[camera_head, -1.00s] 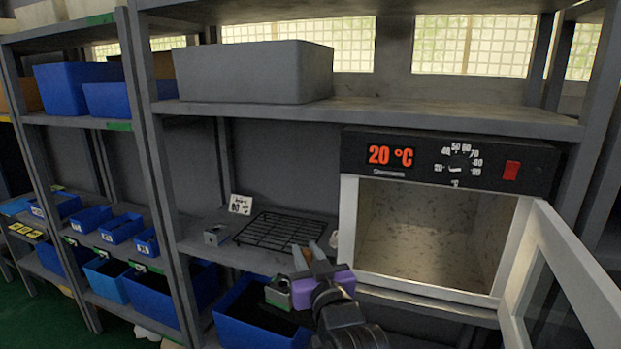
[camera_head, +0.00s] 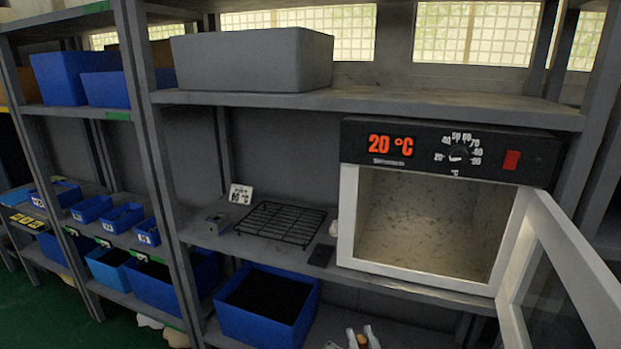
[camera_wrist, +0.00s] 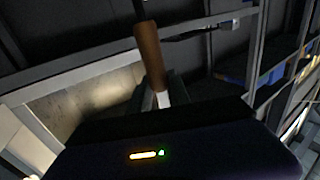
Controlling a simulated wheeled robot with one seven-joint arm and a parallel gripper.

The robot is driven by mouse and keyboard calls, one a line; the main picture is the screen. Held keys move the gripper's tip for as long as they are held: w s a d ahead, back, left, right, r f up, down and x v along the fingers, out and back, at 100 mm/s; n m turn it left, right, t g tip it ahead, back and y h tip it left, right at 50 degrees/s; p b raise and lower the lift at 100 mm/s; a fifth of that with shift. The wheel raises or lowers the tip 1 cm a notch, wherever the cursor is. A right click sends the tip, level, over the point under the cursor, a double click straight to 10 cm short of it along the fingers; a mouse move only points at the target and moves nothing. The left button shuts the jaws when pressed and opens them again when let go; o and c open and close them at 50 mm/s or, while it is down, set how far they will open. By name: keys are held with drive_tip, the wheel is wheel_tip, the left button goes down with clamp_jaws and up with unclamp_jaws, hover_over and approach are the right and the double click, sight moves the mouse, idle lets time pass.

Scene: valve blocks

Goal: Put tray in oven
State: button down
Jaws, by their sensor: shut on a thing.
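My gripper (camera_head: 360,336) shows at the bottom edge of the head view, below the shelf. Its pale fingertips are shut around a brown handle (camera_wrist: 150,55), which sticks up from the gripper in the wrist view; a dark part continues from its far end. What the handle belongs to is mostly hidden. A black wire rack (camera_head: 280,222), perhaps the tray, lies flat on the shelf left of the oven. The oven (camera_head: 430,223) stands on that shelf with its chamber empty and its glass door (camera_head: 562,270) swung open to the right. Its display reads 20 °C.
A 60 °C sign (camera_head: 241,194) and a small grey block (camera_head: 217,223) stand left of the rack. A dark flat piece (camera_head: 322,255) lies between rack and oven. A blue bin (camera_head: 268,303) sits below. The upper shelf (camera_head: 400,103) overhangs; the open door blocks the right side.

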drive_tip(key=s+d+f+h, duration=0.1)
drive_tip(key=s+d+f, duration=0.4)
drive_tip(key=s+f, duration=0.3)
drive_tip(key=s+d+f+m+h, duration=0.1)
drive_tip(key=s+d+f, duration=0.3)
drive_tip(key=s+f, duration=0.4)
drive_tip(key=shift+s+d+m+h, duration=0.3)
drive_tip(key=shift+s+d, duration=0.05)
drive_tip(key=shift+s, duration=0.15)
drive_tip(key=shift+a, duration=0.15)
